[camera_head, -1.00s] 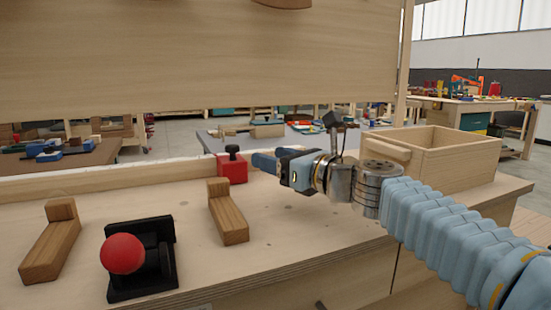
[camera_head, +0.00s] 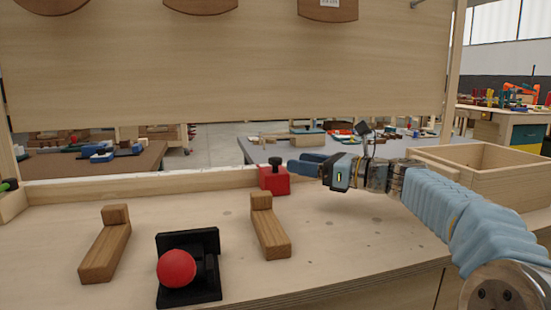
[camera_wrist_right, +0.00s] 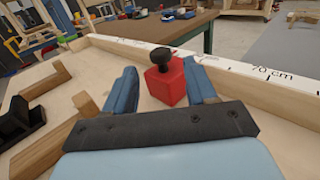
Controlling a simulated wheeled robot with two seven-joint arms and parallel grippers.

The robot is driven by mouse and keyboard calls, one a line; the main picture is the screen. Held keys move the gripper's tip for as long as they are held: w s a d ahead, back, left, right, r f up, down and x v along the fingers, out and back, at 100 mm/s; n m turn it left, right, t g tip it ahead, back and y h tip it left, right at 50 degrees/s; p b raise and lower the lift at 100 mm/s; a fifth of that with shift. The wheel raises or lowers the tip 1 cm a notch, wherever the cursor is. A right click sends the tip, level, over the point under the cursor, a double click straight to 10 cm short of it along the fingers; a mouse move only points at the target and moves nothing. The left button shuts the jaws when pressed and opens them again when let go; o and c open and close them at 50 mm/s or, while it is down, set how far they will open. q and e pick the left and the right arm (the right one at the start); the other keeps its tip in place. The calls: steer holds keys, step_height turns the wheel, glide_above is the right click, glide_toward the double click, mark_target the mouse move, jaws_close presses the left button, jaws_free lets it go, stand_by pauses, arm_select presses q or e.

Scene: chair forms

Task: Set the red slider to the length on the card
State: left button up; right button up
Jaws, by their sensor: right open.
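The red slider (camera_head: 274,179), a red block with a black knob on top, stands against the pale wooden rail (camera_head: 140,187) at the back of the bench. My right gripper (camera_head: 296,166) is just to the right of the slider in the head view. In the right wrist view the slider (camera_wrist_right: 166,80) sits between the two blue fingers of my open gripper (camera_wrist_right: 166,88), with gaps on both sides. Ruler marks and "70 cm" show on the rail (camera_wrist_right: 262,82). A small white label hangs on a brown plaque (camera_head: 328,8); its text is too small to read. My left gripper is out of view.
Two L-shaped wooden blocks (camera_head: 106,245) (camera_head: 270,232) stand on the bench, with a black fixture bearing a red ball (camera_head: 177,268) between them. An open wooden box (camera_head: 490,180) is at the right. The bench's middle right is clear.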

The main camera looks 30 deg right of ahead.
mark_target(274, 158)
steer(key=x, duration=0.7)
steer(key=shift+w+a+p, duration=0.25)
steer(key=shift+w+p, duration=0.05)
steer(key=shift+w, duration=0.05)
steer(key=shift+r, duration=0.1)
jaws_close()
